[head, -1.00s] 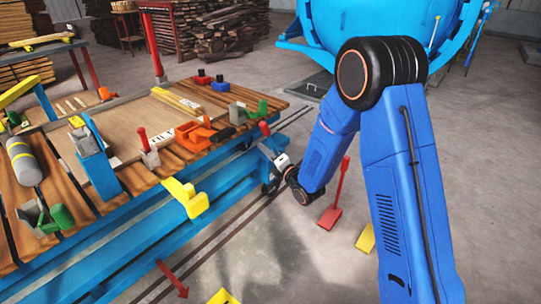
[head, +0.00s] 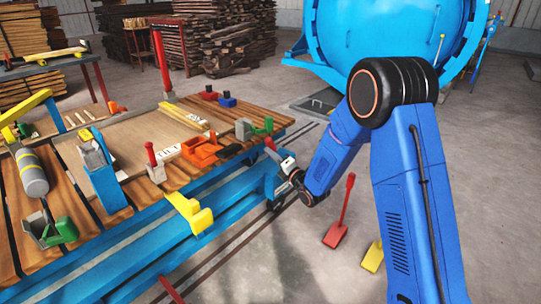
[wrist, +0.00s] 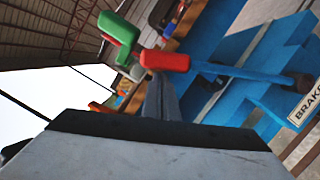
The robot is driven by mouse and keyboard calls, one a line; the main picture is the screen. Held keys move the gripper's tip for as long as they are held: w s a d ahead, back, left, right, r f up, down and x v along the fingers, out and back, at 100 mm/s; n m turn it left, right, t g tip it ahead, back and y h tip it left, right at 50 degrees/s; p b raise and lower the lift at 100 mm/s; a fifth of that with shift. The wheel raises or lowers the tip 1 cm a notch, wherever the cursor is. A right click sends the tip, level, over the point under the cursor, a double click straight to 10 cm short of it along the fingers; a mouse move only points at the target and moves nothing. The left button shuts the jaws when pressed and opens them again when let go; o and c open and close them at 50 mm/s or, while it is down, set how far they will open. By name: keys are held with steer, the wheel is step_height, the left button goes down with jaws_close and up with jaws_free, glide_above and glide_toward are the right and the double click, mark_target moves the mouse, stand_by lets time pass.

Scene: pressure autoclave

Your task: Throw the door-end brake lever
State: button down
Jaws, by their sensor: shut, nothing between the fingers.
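The brake lever's red grip (head: 270,144) shows at the cart's right end, on the side facing the big blue autoclave (head: 395,35). In the wrist view the red grip (wrist: 165,61) is large, and a blue bar runs right from it to a pivot beside a plate (wrist: 303,105) reading "BRAKE". My gripper (head: 284,160) is just below and right of the grip in the head view. In the wrist view my gripper's fingers (wrist: 160,88) are together and empty, their tips right at the red grip. I cannot tell whether they touch it.
A green-handled clamp (head: 262,127) stands on the wooden deck close to the grip; its green handle (wrist: 118,28) shows in the wrist view. A yellow bracket (head: 190,212) juts from the cart's near side. A red-handled shovel-like piece (head: 338,228) is at right. Open floor lies beyond.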

steer(key=w+d+r+m+g+h, duration=0.1)
steer(key=w+d+r+m, duration=0.2)
steer(key=w+d+m, duration=0.4)
steer(key=shift+w+d+m, duration=0.3)
steer(key=shift+w+d, duration=3.55)
steer(key=shift+w, duration=1.9)
steer(key=shift+w+d, duration=0.1)
steer(key=shift+d, duration=0.15)
steer(key=a+v, duration=0.1)
steer(key=v, duration=1.6)
steer(key=shift+s+r, duration=0.35)
steer(key=shift+s, duration=0.1)
steer(key=shift+d, duration=0.1)
